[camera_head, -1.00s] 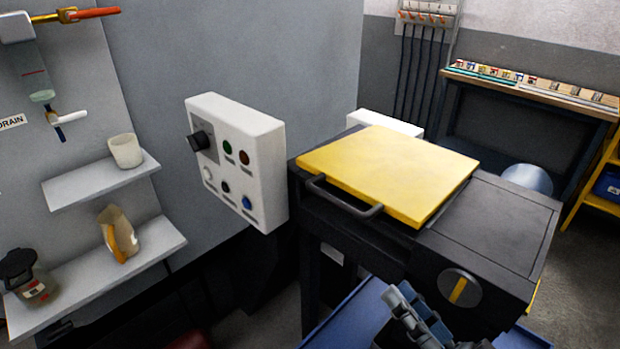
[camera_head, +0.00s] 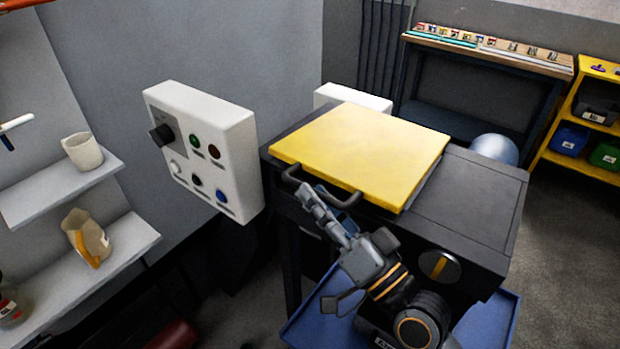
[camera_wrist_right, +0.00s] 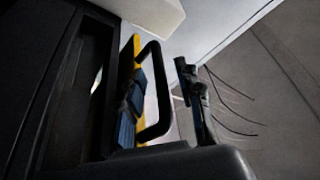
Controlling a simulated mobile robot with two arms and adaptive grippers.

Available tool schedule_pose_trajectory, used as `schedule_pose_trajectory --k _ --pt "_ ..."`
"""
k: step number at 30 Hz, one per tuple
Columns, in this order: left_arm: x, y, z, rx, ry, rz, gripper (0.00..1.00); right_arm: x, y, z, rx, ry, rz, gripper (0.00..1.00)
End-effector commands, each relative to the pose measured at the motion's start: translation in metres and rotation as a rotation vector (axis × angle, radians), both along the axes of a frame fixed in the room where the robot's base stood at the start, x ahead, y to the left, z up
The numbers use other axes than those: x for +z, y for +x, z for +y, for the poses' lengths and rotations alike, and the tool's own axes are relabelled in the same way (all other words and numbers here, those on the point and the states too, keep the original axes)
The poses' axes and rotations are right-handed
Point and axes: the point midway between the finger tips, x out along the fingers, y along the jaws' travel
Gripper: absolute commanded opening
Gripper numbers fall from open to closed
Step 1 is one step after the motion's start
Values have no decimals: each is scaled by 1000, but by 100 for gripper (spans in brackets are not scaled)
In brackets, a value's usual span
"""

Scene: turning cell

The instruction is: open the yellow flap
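The yellow flap (camera_head: 365,150) lies flat and closed on top of a dark machine. Its dark bar handle (camera_head: 352,200) runs along the front-left edge. My right gripper (camera_head: 328,212) is at the handle, its fingers pointing up and left toward the bar. In the right wrist view the gripper (camera_wrist_right: 165,95) is open, with one finger on each side of the picture's middle. The flap's yellow edge (camera_wrist_right: 137,45) shows behind the handle. My left gripper is not in view.
A white control box (camera_head: 205,150) with a knob and several buttons stands left of the flap. A blue tray (camera_head: 310,318) lies below. Shelves (camera_head: 95,265) hang at the left.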

Motion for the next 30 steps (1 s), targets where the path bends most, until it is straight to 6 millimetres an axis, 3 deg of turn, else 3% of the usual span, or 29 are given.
schedule_pose_trajectory --k 4,16,21,30 --pt "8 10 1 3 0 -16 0 6 13 10 0 0 1 36" --pt "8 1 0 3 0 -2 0 6 18 15 0 -1 1 36" --pt "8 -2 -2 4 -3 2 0 6 18 15 0 -1 1 1" --pt "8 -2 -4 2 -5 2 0 7 18 15 -1 0 1 0"
